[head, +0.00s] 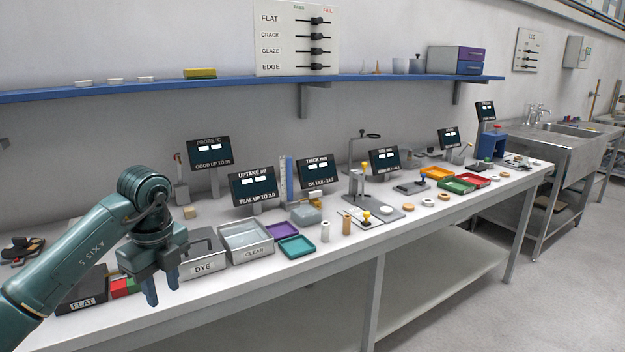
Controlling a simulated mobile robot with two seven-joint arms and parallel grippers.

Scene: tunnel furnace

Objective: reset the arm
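My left arm comes in from the lower left in the head view. My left gripper (166,297) hangs over the front edge of the white bench (330,262), beside the grey box labelled DYE (203,267). The arm and gripper hide part of the bench and part of a box labelled FLAT (88,303). My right gripper is not in this view.
A clear tray (246,253), purple tray (281,230) and teal tray (297,246) stand right of DYE. Several small displays line the back. A gauge stand (363,180) rises mid-bench. A blue shelf (240,85) runs above. The floor at the right is clear.

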